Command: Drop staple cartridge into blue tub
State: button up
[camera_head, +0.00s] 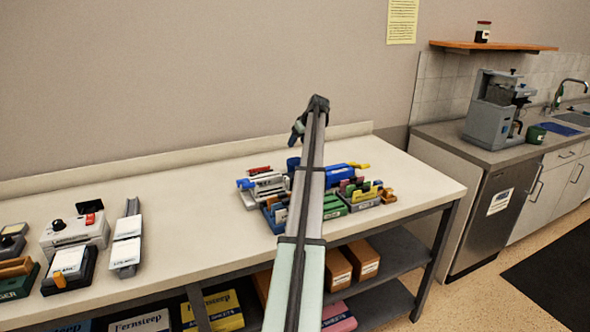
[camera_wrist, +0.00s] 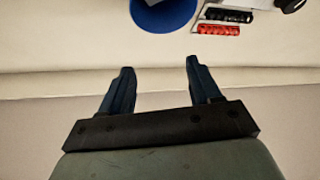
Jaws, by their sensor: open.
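A round blue tub (camera_wrist: 163,17) is cut off at the top edge of the wrist view, with something greyish at its cut-off edge. A bit of blue (camera_head: 292,163) beside my arm in the head view may be the same tub. A red strip (camera_wrist: 218,29) and a black strip (camera_wrist: 229,15) lie to its right in the wrist view; I cannot tell whether either is the staple cartridge. My gripper (camera_wrist: 160,68) is open with nothing between its fingers, near the wall side of the counter. In the head view my gripper (camera_head: 298,133) is raised above the counter.
Trays and boxes of stationery (camera_head: 362,197) crowd the counter's right part, partly behind my arm. A label machine (camera_head: 75,230) and a long stapler-like device (camera_head: 127,240) stand at the left. The counter (camera_head: 190,225) between is clear. A wall rises behind.

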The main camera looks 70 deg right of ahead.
jog(key=v, duration=1.3)
jog(key=shift+s+r, duration=0.2)
jog(key=shift+r, duration=0.15)
jog(key=shift+a, duration=0.15)
